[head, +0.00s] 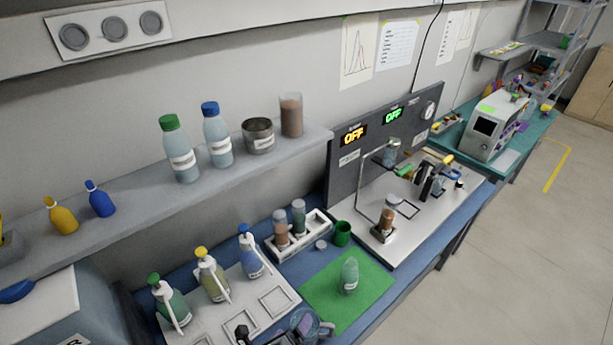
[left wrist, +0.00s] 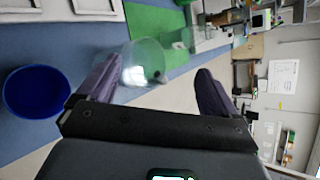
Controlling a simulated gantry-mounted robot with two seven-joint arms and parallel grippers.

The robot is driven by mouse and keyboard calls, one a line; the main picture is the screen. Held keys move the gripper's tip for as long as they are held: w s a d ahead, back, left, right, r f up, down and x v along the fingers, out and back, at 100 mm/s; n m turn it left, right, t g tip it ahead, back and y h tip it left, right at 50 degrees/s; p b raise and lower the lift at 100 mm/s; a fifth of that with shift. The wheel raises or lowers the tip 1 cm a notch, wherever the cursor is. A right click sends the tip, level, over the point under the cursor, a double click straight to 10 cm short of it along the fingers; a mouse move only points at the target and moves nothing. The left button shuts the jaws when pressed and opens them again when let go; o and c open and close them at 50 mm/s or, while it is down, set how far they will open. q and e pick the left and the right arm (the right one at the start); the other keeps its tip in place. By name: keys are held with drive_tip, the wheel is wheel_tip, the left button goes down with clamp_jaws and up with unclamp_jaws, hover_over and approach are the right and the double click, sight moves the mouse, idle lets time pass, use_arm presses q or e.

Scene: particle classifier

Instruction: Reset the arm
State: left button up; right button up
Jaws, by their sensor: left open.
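My left gripper (head: 300,328) is at the bottom edge of the head view, by the front of the blue bench. In the left wrist view its two purple-grey fingers (left wrist: 156,72) are spread wide. A clear glass vessel (left wrist: 143,64) shows between and beyond the fingertips, closer to the left finger; I cannot tell whether they touch. The vessel also shows in the head view (head: 318,327), partly cut off by the edge. My right gripper is not in view.
A green mat (head: 325,300) with a clear flask (head: 349,275) lies behind the gripper. Wash bottles (head: 212,280) stand on a white tray at left. An instrument panel (head: 365,145) reads OFF twice. A blue round container (left wrist: 37,92) is left of the fingers.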

use_arm(q)
drive_tip(key=s+a+r+n+g+y, duration=0.1)
drive_tip(key=s+a+n+g+y, duration=0.15)
drive_tip(key=s+a+n, duration=0.85)
drive_tip(key=s+a+r+n+g+y, duration=0.15)
drive_tip(key=s+a+n+g, duration=0.35)
drive_tip(key=s+n, duration=0.75)
wheel_tip(320, 180, down, 12)
drive_tip(key=w+a+n+b, duration=0.2)
drive_tip(key=n+b, duration=0.3)
drive_tip(key=b, duration=0.6)
wheel_tip(320, 180, up, 29)
drive_tip(key=p, duration=2.8)
drive_tip(key=shift+y+p, duration=0.3)
drive_tip(key=shift+p, duration=0.1)
drive_tip(key=shift+w+d+r+t, duration=0.1)
drive_tip(key=shift+t, duration=0.15)
